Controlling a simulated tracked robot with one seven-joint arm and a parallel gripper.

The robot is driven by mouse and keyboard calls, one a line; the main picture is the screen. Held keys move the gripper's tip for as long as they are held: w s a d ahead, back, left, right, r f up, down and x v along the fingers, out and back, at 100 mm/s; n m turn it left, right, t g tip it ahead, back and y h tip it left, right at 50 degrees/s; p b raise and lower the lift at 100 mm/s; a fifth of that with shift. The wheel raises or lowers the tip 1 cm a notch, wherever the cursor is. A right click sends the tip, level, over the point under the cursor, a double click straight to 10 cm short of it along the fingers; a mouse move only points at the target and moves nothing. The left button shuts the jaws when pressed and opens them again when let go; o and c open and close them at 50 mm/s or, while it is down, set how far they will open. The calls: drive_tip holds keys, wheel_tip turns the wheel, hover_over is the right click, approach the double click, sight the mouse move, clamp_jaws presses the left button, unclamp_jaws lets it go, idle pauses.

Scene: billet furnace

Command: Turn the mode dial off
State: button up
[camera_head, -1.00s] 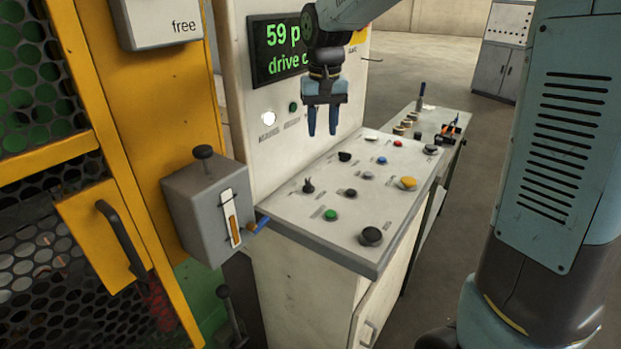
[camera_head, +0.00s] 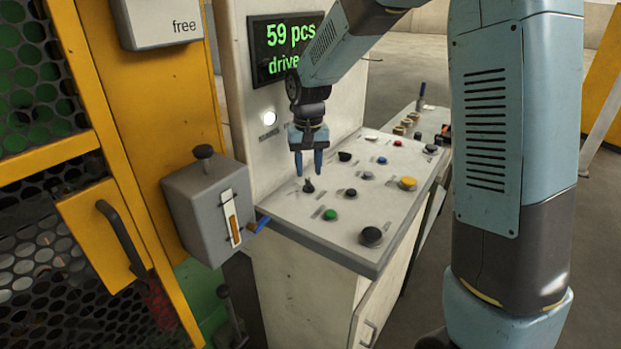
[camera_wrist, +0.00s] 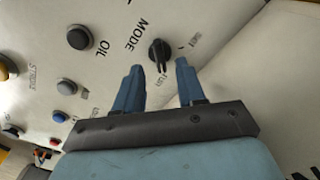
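The mode dial is a small black knob (camera_head: 308,186) near the left back part of the sloped control panel (camera_head: 300,215). In the wrist view the dial (camera_wrist: 159,50) sits beside the printed word MODE, with further small labels around it that are hard to read. My gripper (camera_head: 307,175) points down just above the dial in the head view. In the wrist view its two blue fingers (camera_wrist: 157,75) are spread apart and empty, with the dial just past their tips, between their lines. I cannot tell that either finger touches it.
A grey lever box (camera_head: 205,205) stands left. A display (camera_head: 285,48) reads 59 pcs.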

sight(309, 182)
drive_tip(key=shift+f, duration=1.95)
clamp_jaws()
